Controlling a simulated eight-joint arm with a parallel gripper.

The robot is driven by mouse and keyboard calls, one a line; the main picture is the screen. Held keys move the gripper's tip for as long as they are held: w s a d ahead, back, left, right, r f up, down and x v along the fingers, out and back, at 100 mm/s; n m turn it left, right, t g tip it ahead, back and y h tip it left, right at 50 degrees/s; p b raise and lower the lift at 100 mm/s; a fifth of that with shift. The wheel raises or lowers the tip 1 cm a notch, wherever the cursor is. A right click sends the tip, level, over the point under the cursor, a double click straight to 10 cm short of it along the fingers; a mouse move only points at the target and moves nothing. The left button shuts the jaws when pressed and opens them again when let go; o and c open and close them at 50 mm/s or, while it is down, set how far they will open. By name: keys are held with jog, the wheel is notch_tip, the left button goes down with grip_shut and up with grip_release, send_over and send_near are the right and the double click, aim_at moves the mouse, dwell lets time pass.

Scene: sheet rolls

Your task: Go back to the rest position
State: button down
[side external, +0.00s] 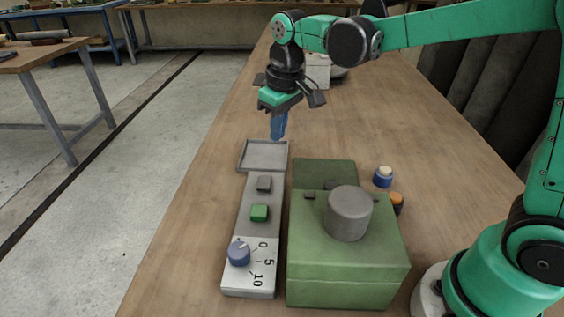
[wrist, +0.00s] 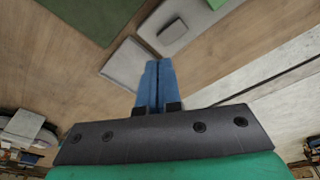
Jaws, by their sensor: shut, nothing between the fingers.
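My gripper (side external: 278,137) is shut, with its two blue fingers together and nothing between them. In the side external view it points down above the far end of the grey tray (side external: 243,165), apart from it. In the wrist view the closed fingers (wrist: 155,66) point toward the near corner of the tray (wrist: 120,70). My green arm reaches across from the right, above the table.
The wooden table (side external: 210,190) carries a grey control panel (side external: 247,207) with a blue knob (side external: 239,253) and a green button (side external: 260,212). Beside it is a green box (side external: 345,275) with a grey cylinder (side external: 348,212). Small jars (side external: 383,179) stand to its right. The table's left strip is clear.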

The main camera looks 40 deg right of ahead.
jog(key=s+d+m+t, duration=0.2)
jog(key=s+t, duration=0.3)
jog(key=s, duration=0.6)
jog(key=shift+d+t, duration=0.3)
jog(key=shift+d, duration=0.1)
